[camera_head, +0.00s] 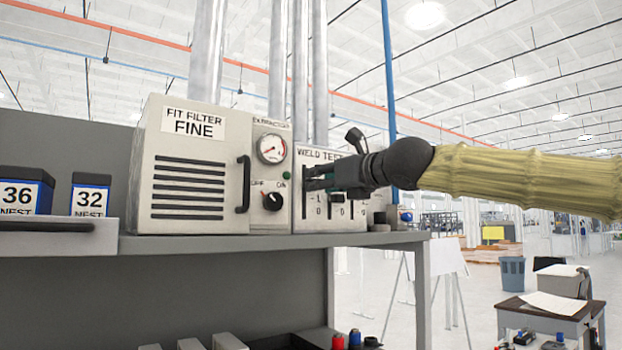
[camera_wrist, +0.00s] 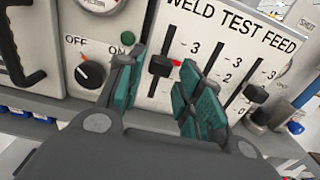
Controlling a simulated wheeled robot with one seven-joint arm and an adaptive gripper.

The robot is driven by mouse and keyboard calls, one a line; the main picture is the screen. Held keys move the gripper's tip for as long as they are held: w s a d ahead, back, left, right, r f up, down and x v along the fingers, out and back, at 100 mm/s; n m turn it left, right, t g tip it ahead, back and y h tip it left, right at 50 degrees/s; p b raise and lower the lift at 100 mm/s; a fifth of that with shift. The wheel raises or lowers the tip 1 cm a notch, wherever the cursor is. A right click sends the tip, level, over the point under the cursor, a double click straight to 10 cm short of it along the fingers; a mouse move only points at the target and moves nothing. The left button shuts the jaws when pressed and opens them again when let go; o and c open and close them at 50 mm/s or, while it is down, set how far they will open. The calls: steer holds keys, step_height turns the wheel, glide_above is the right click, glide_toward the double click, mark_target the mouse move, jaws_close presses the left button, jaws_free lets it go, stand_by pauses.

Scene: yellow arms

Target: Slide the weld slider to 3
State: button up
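The WELD TEST FEED panel (camera_head: 338,226) is a pale box with vertical slots and number scales; it also shows in the wrist view (camera_wrist: 225,38). The weld slider's black knob (camera_wrist: 158,66) sits in the leftmost slot, below the level of the top 3 mark. A small red mark shows just right of it. My gripper (camera_head: 310,178) is in front of the panel, and its teal fingers (camera_wrist: 160,68) are open, one on each side of the knob in the picture. Gaps show on both sides; depth to the knob is unclear. The right finger hides the lower weld numbers.
The extractor box (camera_head: 190,210) stands left of the panel, with a gauge (camera_head: 271,149), an OFF/ON dial (camera_head: 272,201) and a black handle (camera_head: 243,184). Another slider knob (camera_wrist: 256,93) is at the right. Everything stands on a grey shelf (camera_head: 270,242).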

steer(key=p+x, duration=0.1)
steer(key=x, duration=0.3)
steer(key=shift+w, duration=0.3)
steer(key=shift+w+a, duration=0.25)
jaws_close()
